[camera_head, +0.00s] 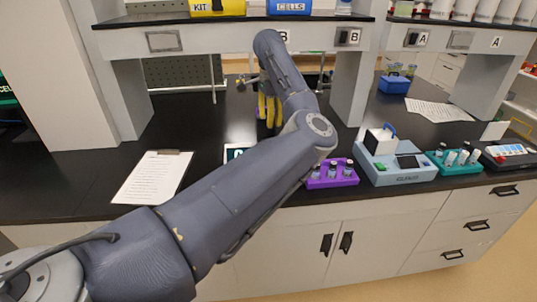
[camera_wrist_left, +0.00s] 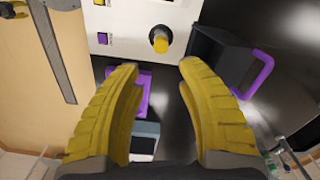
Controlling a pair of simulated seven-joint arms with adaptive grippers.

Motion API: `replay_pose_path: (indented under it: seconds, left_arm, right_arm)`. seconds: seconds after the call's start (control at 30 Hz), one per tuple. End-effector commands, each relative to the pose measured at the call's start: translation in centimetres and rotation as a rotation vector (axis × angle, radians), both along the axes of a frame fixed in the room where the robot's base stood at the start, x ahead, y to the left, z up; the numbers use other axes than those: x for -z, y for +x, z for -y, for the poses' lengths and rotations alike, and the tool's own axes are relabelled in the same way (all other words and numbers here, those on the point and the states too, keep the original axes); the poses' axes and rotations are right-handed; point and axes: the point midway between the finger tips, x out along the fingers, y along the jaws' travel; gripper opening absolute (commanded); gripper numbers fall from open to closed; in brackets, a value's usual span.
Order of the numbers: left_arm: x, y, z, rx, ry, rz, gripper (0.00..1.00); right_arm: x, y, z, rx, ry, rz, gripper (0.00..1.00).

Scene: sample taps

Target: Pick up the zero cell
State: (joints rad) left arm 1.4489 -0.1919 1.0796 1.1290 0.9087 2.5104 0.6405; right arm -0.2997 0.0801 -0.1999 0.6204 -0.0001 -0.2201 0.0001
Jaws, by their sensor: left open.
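No label I can read marks the zero cell, so I cannot tell which thing it is. My left gripper (camera_head: 268,108) is at the back of the black bench, under the shelf, largely behind my forearm. In the wrist view its yellow fingers (camera_wrist_left: 159,66) are spread open, with nothing seen gripped. A purple piece (camera_wrist_left: 143,84) shows between and beyond the fingers, partly hidden by the left one. A dark box (camera_wrist_left: 222,62) with a purple handle (camera_wrist_left: 254,75) is beyond the right finger. My right gripper is not in view.
On the bench stand a purple vial rack (camera_head: 332,180), a pale blue instrument (camera_head: 398,177) and a teal rack (camera_head: 455,168). A clipboard (camera_head: 152,178) lies left. Shelf posts (camera_head: 352,88) flank the space.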

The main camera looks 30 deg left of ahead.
Motion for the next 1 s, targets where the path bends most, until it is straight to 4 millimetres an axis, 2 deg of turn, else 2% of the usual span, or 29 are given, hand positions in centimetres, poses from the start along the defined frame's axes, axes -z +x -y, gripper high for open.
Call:
replay_pose_path:
  seconds: [0.1,0.4,0.83,1.0]
  left_arm:
    - [2.4,-0.1,0.0,0.001,0.002,-0.005,0.38]
    - [7.3,-0.1,-0.1,0.001,0.003,-0.004,0.38]
    - [9.9,-0.1,-0.2,0.001,0.004,-0.003,0.38]
    - [12.1,-0.1,-0.3,0.002,0.004,-0.005,0.38]
  right_arm:
    - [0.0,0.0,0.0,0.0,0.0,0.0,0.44]
    - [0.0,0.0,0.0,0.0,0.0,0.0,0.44]
    - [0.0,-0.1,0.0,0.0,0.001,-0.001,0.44]
    - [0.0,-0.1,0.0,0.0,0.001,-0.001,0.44]
